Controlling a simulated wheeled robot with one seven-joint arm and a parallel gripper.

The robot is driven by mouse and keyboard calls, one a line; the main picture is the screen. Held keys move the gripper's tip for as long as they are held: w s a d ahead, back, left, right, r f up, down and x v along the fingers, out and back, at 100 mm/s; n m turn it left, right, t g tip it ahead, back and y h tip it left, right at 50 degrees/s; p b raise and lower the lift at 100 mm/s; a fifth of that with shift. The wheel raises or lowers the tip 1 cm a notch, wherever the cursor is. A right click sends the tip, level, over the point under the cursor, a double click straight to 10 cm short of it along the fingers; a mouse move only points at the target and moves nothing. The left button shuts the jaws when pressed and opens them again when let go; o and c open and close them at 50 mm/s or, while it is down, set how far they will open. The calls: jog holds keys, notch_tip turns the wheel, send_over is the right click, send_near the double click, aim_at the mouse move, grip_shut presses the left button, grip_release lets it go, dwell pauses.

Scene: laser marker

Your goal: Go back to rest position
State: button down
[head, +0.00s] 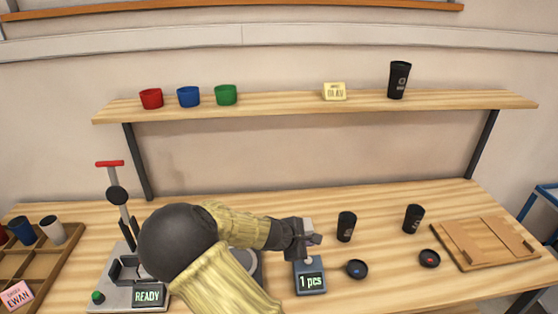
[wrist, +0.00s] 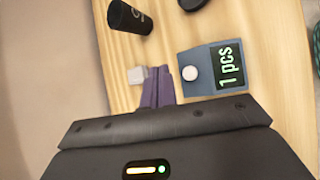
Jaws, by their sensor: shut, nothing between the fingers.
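My gripper (head: 307,240) reaches across the table from the front, just above and behind a small blue device (head: 312,284) whose screen reads "1 pcs". In the wrist view the fingers of my gripper (wrist: 157,87) are together and hold nothing. The blue device (wrist: 210,68) shows there to the right of the fingers, with a round white button. A small pale block (wrist: 137,75) is beside the fingertips; I cannot tell whether they touch it. My arm hides part of the table's middle.
A lever machine (head: 122,270) reading "READY" stands at left, beside a wooden compartment tray (head: 45,262). Black cups (head: 346,227) (head: 413,218), round dark lids (head: 357,269) and a wooden board (head: 484,244) are at right. A shelf (head: 280,105) above bears cups and a yellow sign.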

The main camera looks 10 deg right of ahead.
jog(key=s+d+r+m+g+y+p, duration=0.2)
jog(key=s+d+m+g+y, duration=0.15)
jog(key=s+m, duration=0.5)
jog(key=s+a+r+m+y+p, duration=0.1)
jog(key=s+a+r+m+y, duration=0.1)
jog(key=s+r+m+y, duration=0.2)
jog(key=s+r+m, duration=0.3)
jog(key=s+r, duration=0.2)
jog(key=s, duration=0.2)
jog(key=shift+s+a+r+m+t, duration=0.2)
jog(key=shift+s+r+m+t, duration=0.1)
jog(key=shift+s+m+t, duration=0.1)
